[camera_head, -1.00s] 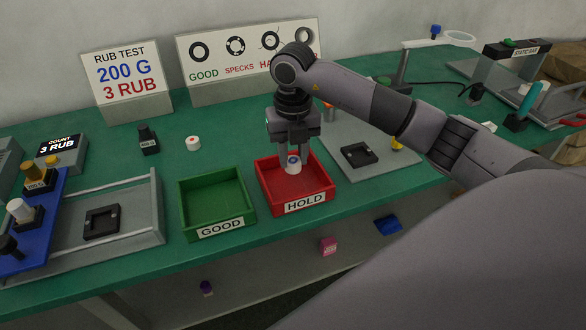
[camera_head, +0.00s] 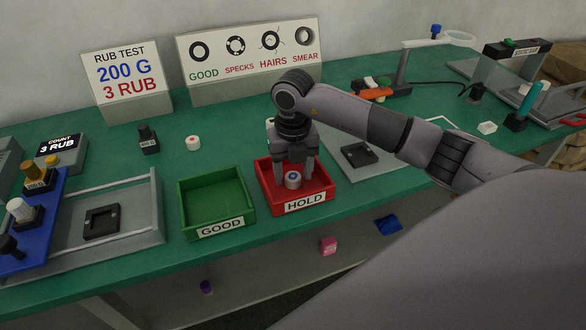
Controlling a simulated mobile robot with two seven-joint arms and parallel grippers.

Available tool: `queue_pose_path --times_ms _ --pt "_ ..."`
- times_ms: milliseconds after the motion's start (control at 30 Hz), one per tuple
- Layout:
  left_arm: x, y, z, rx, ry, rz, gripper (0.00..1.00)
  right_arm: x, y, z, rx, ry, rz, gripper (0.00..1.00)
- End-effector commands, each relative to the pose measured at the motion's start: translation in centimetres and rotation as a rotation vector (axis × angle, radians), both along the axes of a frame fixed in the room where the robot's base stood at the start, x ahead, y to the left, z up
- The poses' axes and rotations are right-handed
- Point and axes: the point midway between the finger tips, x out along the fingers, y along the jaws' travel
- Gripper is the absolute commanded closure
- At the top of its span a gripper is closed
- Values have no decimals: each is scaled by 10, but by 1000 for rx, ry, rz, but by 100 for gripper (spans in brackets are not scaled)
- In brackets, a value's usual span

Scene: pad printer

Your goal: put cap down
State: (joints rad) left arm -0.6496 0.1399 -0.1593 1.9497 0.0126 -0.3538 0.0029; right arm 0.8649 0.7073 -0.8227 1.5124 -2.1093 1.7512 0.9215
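The cap (camera_head: 292,181) is a small pale cylinder with a blue ring mark on its top. It is upright inside the red HOLD tray (camera_head: 304,204), low near the tray floor. I cannot tell whether its base touches the floor. My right gripper (camera_head: 294,176) points straight down into the tray, with one finger on each side of the cap. The fingers look closed against it. My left gripper is not in view.
The green GOOD tray (camera_head: 222,226) is empty, left of the red tray. A second white cap (camera_head: 193,143) stands on the green bench. A grey plate with a black fixture (camera_head: 358,154) is to the right. Sign boards (camera_head: 252,68) stand behind.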

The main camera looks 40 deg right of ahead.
Motion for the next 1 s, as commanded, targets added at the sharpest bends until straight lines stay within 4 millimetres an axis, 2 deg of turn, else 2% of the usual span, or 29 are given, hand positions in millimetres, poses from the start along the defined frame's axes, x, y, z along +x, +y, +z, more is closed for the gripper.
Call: queue_pose_path --times_ms 267,367,700,833,1000 --pt "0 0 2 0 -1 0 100 1 0 9 0 -2 0 42" --pt "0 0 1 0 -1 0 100 1 0 25 0 -5 1 42" --pt "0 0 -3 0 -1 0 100 1 0 97 0 -5 -1 42" --pt "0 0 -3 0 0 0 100 1 0 113 0 -2 0 42" --pt "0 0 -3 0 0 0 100 0 0 122 0 0 0 42"
